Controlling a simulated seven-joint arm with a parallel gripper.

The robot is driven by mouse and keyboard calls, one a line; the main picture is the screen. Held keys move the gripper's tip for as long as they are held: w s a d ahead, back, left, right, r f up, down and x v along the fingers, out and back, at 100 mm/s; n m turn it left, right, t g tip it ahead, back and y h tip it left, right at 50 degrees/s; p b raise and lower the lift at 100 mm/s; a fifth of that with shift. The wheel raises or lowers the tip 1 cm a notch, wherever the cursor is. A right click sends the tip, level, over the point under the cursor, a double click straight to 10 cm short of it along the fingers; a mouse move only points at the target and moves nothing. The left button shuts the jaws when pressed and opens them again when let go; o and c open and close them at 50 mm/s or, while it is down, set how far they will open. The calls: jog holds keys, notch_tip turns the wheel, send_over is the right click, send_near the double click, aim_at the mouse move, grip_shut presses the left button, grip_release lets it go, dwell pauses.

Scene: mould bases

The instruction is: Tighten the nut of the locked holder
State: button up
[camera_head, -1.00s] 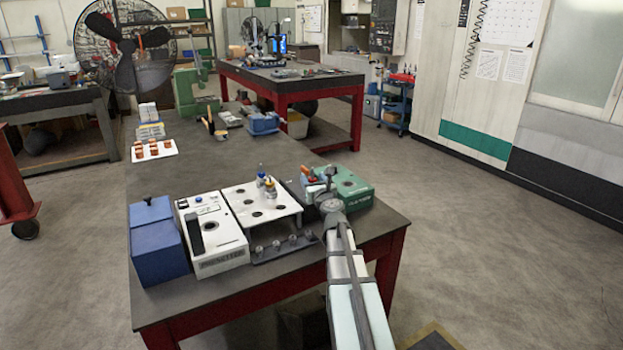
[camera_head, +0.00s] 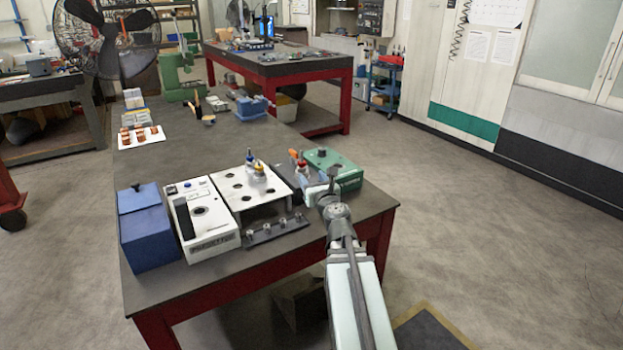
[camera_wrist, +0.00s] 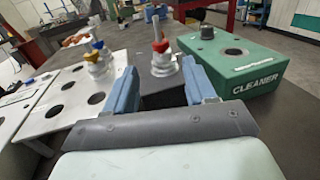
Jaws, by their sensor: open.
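A holder with a red collar and a pale metal body (camera_wrist: 162,62) stands upright just beyond my fingertips in the wrist view. An orange-topped piece (camera_head: 294,157) shows near my gripper in the head view. My gripper (camera_wrist: 158,72) is open, with one blue finger on each side of the line to the red-collared holder; nothing is between the fingers. Two more holders, one with a blue and one with a yellow collar (camera_wrist: 97,58), stand on the white perforated stand (camera_wrist: 50,125). Which holder is locked, I cannot tell. My arm partly hides the area in the head view.
A green box marked CLEANER (camera_wrist: 243,80) stands close to the right of my gripper. A black rack with several small knobs (camera_head: 277,230), a white device (camera_head: 203,225) and a blue box (camera_head: 148,235) line the front.

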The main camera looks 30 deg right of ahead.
jog(key=s+d+m+h, duration=0.1)
jog(key=s+d, duration=0.1)
jog(key=d, duration=2)
jog(key=n+g+y, duration=0.2)
jog(key=n+y, duration=0.8)
jog(key=y, duration=0.5)
send_near(303, 162)
jog(key=x, duration=1)
jog(key=shift+w+a+f, duration=0.1)
jog(key=shift+w, duration=0.15)
jog(key=c, duration=1)
jog(key=shift+h, duration=0.3)
